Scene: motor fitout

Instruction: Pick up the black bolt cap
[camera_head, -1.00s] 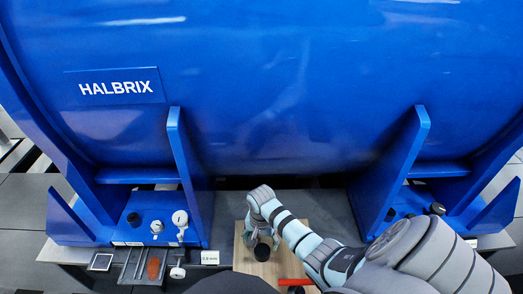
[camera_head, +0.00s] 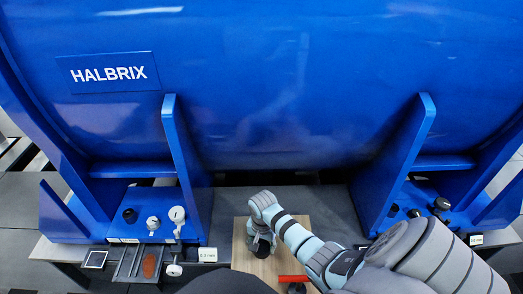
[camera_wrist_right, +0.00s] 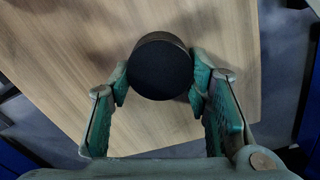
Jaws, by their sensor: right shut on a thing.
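The black bolt cap (camera_head: 262,250) is a short dark cylinder at the wooden board, partly hidden by my right gripper (camera_head: 262,240) in the head view. In the right wrist view the cap (camera_wrist_right: 160,70) shows its round dark face between the two green fingers. My right gripper (camera_wrist_right: 160,80) is shut on it, with one fingertip against each side. I cannot tell whether the cap still touches the board. My left gripper is not in view.
The wooden board (camera_head: 241,258) also bears a red bar (camera_head: 294,279) and a dark round piece (camera_head: 297,288) at its front. A tray (camera_head: 127,268) lies left. The blue motor's feet (camera_head: 95,222) stand at both sides.

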